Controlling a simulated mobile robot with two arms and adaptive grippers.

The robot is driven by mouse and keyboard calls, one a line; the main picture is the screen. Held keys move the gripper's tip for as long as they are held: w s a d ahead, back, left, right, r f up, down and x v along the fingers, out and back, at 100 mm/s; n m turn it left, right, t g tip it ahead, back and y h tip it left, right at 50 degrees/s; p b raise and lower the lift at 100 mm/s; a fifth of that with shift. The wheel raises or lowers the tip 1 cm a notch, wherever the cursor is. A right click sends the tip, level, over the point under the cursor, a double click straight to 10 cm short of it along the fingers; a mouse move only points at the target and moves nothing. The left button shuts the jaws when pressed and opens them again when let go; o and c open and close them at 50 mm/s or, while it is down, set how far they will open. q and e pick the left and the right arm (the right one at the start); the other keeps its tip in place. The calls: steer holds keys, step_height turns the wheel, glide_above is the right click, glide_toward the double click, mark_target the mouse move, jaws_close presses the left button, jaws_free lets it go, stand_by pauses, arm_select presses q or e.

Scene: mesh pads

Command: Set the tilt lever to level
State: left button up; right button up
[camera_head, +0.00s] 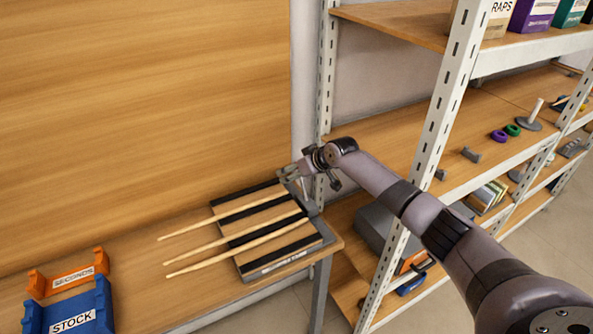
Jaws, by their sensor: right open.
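A board with black strips (281,239) lies on the wooden bench, and three long pale sticks (216,244) rest across it, their ends sticking out to the left. A label plate (284,260) runs along its front edge; I cannot read it surely. My right gripper (288,173) is open above the board's far right corner, close to the white shelf post. A thin grey upright piece (305,190) shows just below the gripper; I cannot tell whether it is the tilt lever or part of the gripper. No lever shows clearly. My left gripper is not in view.
A blue STOCK bin (72,318) and an orange SECONDS bin (68,278) stand at the bench's left. A white-framed shelf (447,120) with several items stands close on the right, behind my arm. A wooden panel (140,110) backs the bench.

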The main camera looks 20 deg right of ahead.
steer(key=shift+d+r, duration=0.1)
steer(key=shift+d, duration=0.1)
steer(key=shift+s+d+r, duration=0.2)
steer(key=shift+s+r, duration=0.1)
steer(key=shift+s, duration=0.05)
steer(key=v, duration=1.1)
steer(key=shift+a, duration=0.25)
steer(key=shift+s+f, duration=0.1)
